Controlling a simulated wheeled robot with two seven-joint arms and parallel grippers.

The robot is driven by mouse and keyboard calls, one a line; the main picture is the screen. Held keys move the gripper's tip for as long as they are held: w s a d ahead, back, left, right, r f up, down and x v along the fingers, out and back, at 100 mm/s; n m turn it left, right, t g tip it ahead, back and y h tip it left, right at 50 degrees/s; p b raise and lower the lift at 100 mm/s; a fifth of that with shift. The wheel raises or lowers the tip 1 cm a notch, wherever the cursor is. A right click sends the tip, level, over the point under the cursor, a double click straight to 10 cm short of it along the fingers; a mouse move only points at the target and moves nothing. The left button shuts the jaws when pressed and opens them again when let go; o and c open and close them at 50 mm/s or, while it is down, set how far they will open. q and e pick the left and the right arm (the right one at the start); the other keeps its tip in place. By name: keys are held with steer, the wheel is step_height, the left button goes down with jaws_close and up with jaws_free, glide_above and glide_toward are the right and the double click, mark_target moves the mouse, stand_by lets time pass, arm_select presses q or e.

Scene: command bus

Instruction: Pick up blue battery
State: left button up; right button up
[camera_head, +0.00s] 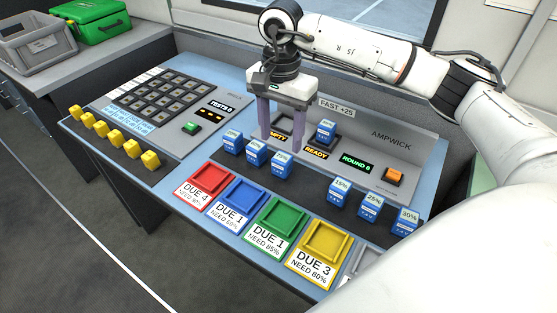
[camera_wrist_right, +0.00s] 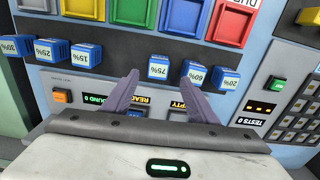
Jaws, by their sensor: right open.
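Several blue batteries with percentage labels stand in two groups on the console. The left group holds one marked 20% (camera_head: 233,140), one marked 60% (camera_head: 256,152) and one marked 75% (camera_head: 281,164). The right group holds 15% (camera_head: 339,192), 25% (camera_head: 371,206) and 30% (camera_head: 404,221). Another blue battery (camera_head: 326,132) sits in the slot above the READY sign. My right gripper (camera_head: 282,134) is open and empty, fingers pointing down near the EMPTY slot, behind the left group. In the wrist view, the 75% battery (camera_wrist_right: 166,68) appears between its fingertips. My left gripper is out of view.
Red (camera_head: 208,179), blue (camera_head: 244,195), green (camera_head: 278,216) and yellow (camera_head: 324,239) trays line the front edge. Several yellow blocks (camera_head: 112,136) stand by a grid panel at left. An orange button (camera_head: 394,176) is at right. A grey bin (camera_head: 38,40) and green case (camera_head: 90,18) sit back left.

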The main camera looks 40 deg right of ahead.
mark_target(282, 157)
step_height(282, 157, down, 7)
steer(key=shift+s+d+f+p, duration=0.1)
steer(key=shift+s+f+p, duration=0.05)
steer(key=shift+p, duration=0.4)
steer(key=c, duration=1.2)
